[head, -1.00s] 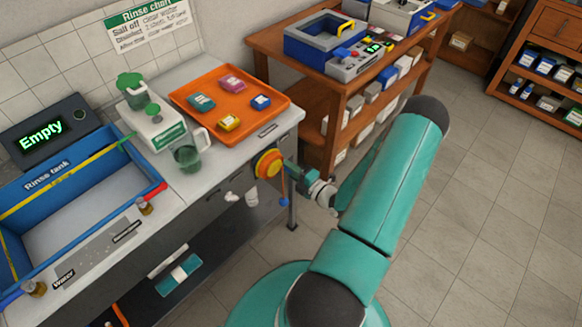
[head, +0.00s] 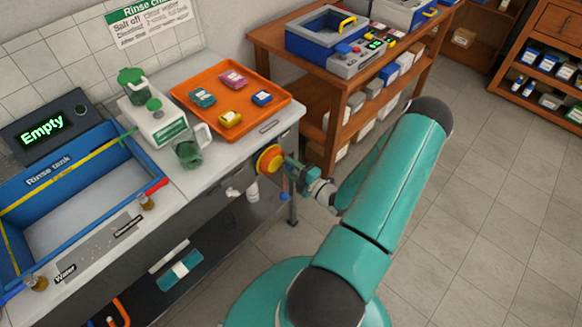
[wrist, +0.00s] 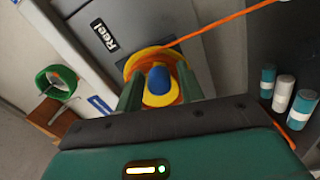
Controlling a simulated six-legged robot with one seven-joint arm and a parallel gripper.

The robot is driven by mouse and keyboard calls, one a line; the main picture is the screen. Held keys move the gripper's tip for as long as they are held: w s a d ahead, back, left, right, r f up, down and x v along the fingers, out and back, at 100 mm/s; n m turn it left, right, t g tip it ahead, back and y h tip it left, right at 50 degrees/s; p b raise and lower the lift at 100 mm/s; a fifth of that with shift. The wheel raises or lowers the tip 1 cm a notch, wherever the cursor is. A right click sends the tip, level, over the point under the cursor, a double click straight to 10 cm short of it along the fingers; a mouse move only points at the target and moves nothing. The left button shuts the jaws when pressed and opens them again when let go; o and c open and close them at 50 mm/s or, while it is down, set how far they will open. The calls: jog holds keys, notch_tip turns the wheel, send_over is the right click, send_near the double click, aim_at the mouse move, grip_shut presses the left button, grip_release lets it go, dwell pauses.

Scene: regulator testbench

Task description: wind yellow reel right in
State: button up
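My gripper (head: 291,171) is up against the reel's face. In the wrist view my gripper's (wrist: 161,90) two fingers straddle the yellow hub; whether they press on it I cannot tell. An orange line (wrist: 215,25) runs off the reel to the upper right.
The counter holds a blue rinse tank (head: 150,165), a white dispenser (head: 158,130) and an orange tray (head: 268,118) with small coloured boxes. A wooden bench (head: 322,100) stands close behind my gripper. The tiled floor at right is clear.

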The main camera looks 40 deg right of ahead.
jog(key=shift+o, duration=0.2)
jog(key=shift+d, duration=0.1)
jog(key=shift+s, duration=0.3)
jog(key=s, duration=1.3)
jog(key=shift+d, duration=0.15)
